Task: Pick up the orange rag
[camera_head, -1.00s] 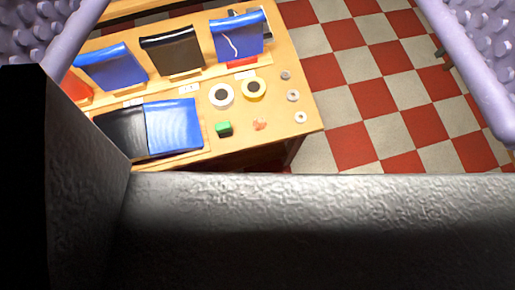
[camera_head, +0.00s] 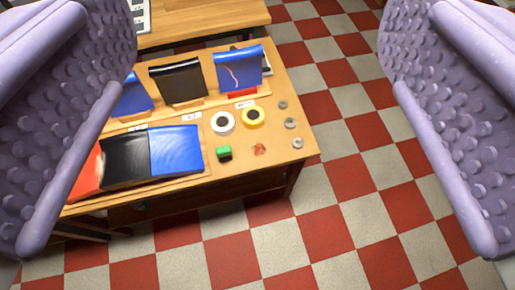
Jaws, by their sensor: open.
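A small crumpled orange piece, which looks like the orange rag (camera_head: 259,149), lies on the wooden table (camera_head: 225,176) near its front right corner. It sits just right of a small green block (camera_head: 224,153). My gripper (camera_head: 258,238) is open and empty. Its two purple, knobbed fingers stand wide apart at the left and right edges of the picture. The rag shows between them, well beyond the fingertips, and neither finger touches it.
A white roll (camera_head: 222,122) and a yellow roll (camera_head: 253,117) lie behind the rag, with several small grey rings (camera_head: 291,123) to its right. Black and blue sheets (camera_head: 176,151) and a red-orange sheet (camera_head: 88,176) lie left. Open checkered floor (camera_head: 335,215) extends front and right.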

